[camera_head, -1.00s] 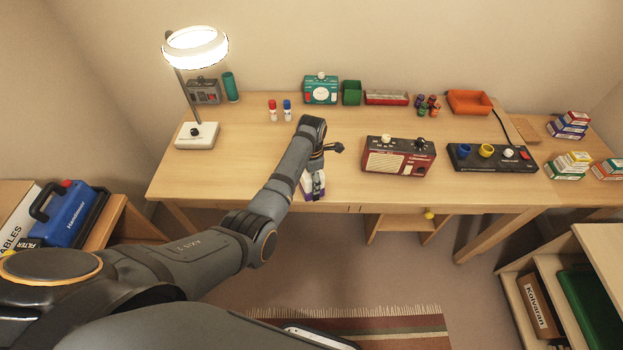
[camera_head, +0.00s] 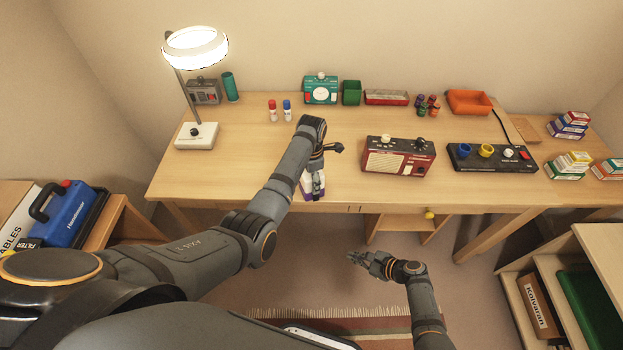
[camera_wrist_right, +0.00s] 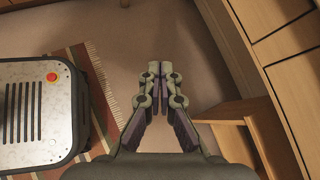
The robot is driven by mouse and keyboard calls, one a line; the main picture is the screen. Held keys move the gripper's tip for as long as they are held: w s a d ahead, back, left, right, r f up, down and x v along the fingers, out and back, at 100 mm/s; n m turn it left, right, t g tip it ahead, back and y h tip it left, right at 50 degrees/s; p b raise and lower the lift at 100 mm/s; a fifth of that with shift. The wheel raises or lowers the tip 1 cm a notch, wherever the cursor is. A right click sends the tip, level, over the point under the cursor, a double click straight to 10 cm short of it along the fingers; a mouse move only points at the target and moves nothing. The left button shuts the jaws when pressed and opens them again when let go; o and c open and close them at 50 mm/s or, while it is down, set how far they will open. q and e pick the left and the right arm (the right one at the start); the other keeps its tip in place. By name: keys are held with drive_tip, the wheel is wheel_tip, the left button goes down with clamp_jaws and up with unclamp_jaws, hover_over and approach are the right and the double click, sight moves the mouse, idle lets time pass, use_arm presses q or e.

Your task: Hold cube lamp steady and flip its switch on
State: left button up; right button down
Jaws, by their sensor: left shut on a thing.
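The cube lamp (camera_head: 306,184) seems to be the small white and purple block at the front edge of the desk, largely covered by my left gripper (camera_head: 317,187). That gripper points down and is shut on it. The lamp's switch cannot be made out. My right gripper (camera_head: 354,257) is in front of the desk, lower than the desktop and to the right of the cube lamp, apart from it. In the right wrist view its fingertips (camera_wrist_right: 159,70) meet with nothing between them.
Open floor lies around my right gripper.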

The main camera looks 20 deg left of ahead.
sight(316, 201)
drive_tip(key=w+a+r+m+y, duration=0.1)
drive_tip(key=w+a+r+y, duration=0.15)
drive_tip(key=r, duration=0.25)
drive_tip(key=w+a+r+m+t+y, duration=0.1)
drive_tip(key=w+r, duration=0.2)
drive_tip(key=r, duration=0.1)
drive_tip(key=w+a+r+m+y, duration=0.1)
drive_tip(key=w+a+r, duration=0.1)
drive_tip(key=r, duration=0.3)
drive_tip(key=shift+x, duration=3.95)
drive_tip(key=shift+s+r, duration=0.1)
drive_tip(key=shift+r, duration=0.05)
drive_tip(key=shift+s+d, duration=0.9)
drive_tip(key=shift+s, duration=0.25)
drive_tip(key=shift+s+d, duration=0.9)
drive_tip(key=shift+s, duration=0.25)
use_arm(q)
drive_tip(key=o, duration=1.4)
drive_tip(key=shift+o, duration=0.2)
drive_tip(key=shift+r, duration=0.1)
